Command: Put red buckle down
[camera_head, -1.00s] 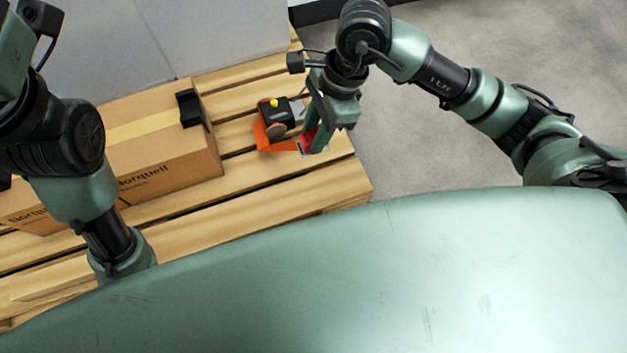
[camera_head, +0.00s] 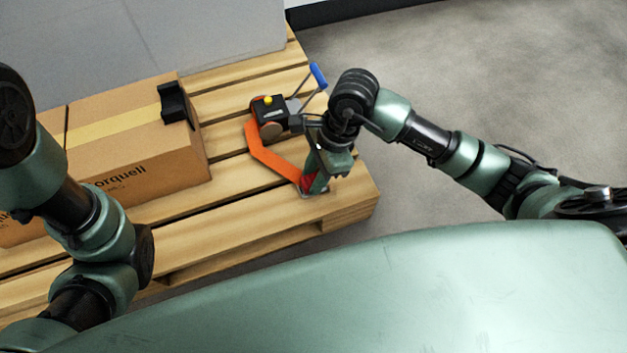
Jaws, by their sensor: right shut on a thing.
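A red buckle (camera_head: 307,182) shows at the tip of my right gripper (camera_head: 313,186), low over the front right corner of the wooden pallet. My right gripper is shut on it and hides part of it. I cannot tell whether the buckle touches the slats. An orange strap (camera_head: 264,155) runs from the buckle up to a black strapping tool (camera_head: 268,109) with a yellow button and a blue handle (camera_head: 318,76). My left arm is at the left of the view; its gripper is not in view.
A cardboard box (camera_head: 145,160) with a black corner piece (camera_head: 175,103) on its top edge stands on the pallet (camera_head: 235,212) to the left. A large grey block (camera_head: 190,35) is behind. Bare slats lie between box and strap.

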